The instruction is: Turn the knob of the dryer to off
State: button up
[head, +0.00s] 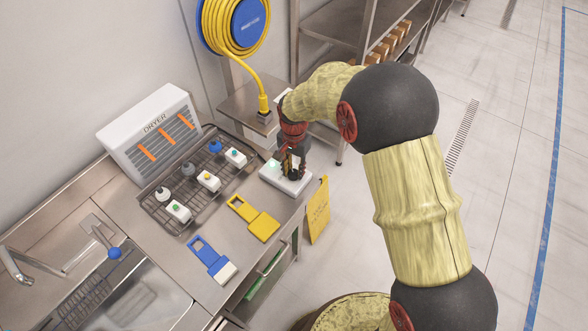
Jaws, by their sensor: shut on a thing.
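The white dryer (113,136) stands at the back left of the steel counter, with orange glowing bars across its dark grille. A white control box (299,187) lies near the counter's right edge, with a small pale green light on its left part. My gripper (292,172) points down onto this box and is shut on the knob there. The knob is mostly hidden by the fingers, so its setting cannot be read.
A wire rack (155,210) in front of the dryer holds several small white, grey and blue parts. A yellow scraper (263,227) and a blue brush (202,247) lie on the counter. The sink is at left; a yellow hose reel (210,25) hangs behind.

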aim_at(293, 172)
jog(key=shift+n, duration=0.4)
jog(key=n+p, duration=0.1)
jog(key=n, duration=0.1)
jog(key=shift+r+n, duration=0.1)
jog(key=shift+n, duration=0.3)
jog(key=n+p, duration=0.1)
jog(key=n, duration=0.2)
jog(key=shift+a+n, duration=0.1)
jog(key=shift+n, duration=0.2)
jog(key=n+p, duration=0.1)
jog(key=n, duration=0.5)
jog(key=shift+a+n, duration=0.1)
jog(key=shift+n, duration=0.2)
jog(key=o, duration=1.2)
jog(key=shift+c, duration=0.2)
notch_tip(293, 172, up, 12)
